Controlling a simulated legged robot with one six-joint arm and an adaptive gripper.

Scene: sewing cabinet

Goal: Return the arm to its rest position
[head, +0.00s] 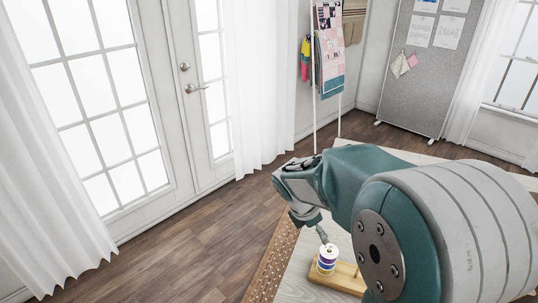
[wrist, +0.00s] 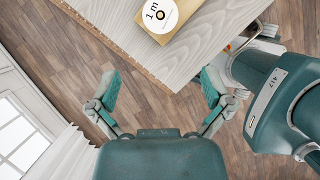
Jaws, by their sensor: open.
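My arm reaches across the right half of the head view, with its wrist bent downward at the far end. My gripper (head: 318,226) hangs near the spool's upper left in that view; its fingers are small there. In the wrist view my gripper (wrist: 160,87) is open, with two teal fingers wide apart and nothing between them. A thread spool (head: 326,259) stands upright on a wooden base (head: 346,281) on the pale tabletop. In the wrist view the spool's white top (wrist: 159,15) reads "1 m" and lies beyond the fingers, apart from them.
The pale wood tabletop (wrist: 205,45) ends at an edge near my fingers, with wood floor (wrist: 75,70) beyond. A white rack with hanging fabric (head: 329,50) and a grey pinboard (head: 420,75) stand at the back. Glass doors and curtains line the left.

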